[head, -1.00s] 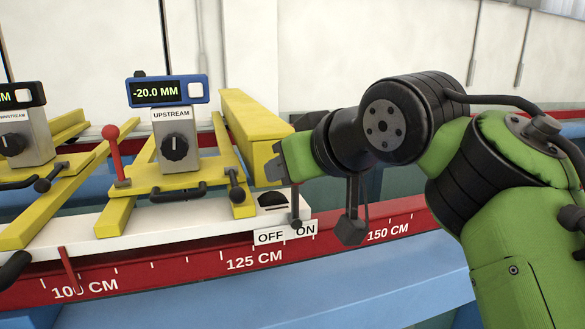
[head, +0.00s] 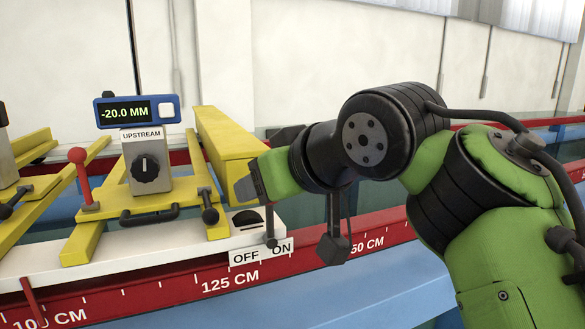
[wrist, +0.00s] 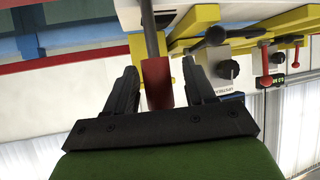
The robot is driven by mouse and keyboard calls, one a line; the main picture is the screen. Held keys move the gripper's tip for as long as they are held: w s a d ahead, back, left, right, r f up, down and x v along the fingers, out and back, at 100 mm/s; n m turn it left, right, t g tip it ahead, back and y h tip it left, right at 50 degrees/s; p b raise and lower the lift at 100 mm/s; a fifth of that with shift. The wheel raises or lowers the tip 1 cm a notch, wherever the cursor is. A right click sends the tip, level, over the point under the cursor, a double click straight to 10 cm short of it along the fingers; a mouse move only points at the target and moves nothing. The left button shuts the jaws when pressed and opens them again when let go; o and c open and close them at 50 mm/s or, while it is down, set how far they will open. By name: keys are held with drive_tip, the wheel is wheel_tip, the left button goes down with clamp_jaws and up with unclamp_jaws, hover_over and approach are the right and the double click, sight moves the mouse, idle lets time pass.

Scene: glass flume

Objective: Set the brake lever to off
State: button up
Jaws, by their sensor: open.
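The brake lever is a thin grey rod (head: 270,226) at the ON side of the white OFF/ON plate (head: 262,252). Its upper part is hidden behind my gripper (head: 253,186) in the head view. In the wrist view, a grey rod with a red grip (wrist: 156,84) reaches between the fingers of my gripper (wrist: 159,70). The jaws are open, with a finger on each side of the red grip and a visible gap on both sides. A dark half-round slot (head: 246,218) lies left of the rod.
A red scaled rail (head: 180,293) runs along the front. A yellow beam (head: 228,142) stands close behind my gripper.

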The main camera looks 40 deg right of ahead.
drive_tip(key=p+v, duration=0.2)
drive_tip(key=v, duration=1.2)
drive_tip(key=shift+p, duration=0.3)
drive_tip(key=w+a+f+g+y+b, duration=0.15)
drive_tip(key=a+f, duration=0.25)
drive_tip(key=f, duration=0.7)
drive_tip(key=w+a+f+g+b, duration=0.2)
drive_tip(key=a+f+g, duration=0.15)
drive_tip(key=f, duration=0.75)
drive_tip(key=s+a+f+g+h, duration=0.1)
drive_tip(key=s+f, duration=0.2)
drive_tip(key=f, duration=1.2)
drive_tip(key=shift+s+a+f+g+b, duration=0.25)
drive_tip(key=shift+a+g+b, duration=0.05)
drive_tip(key=shift+a+b, duration=0.1)
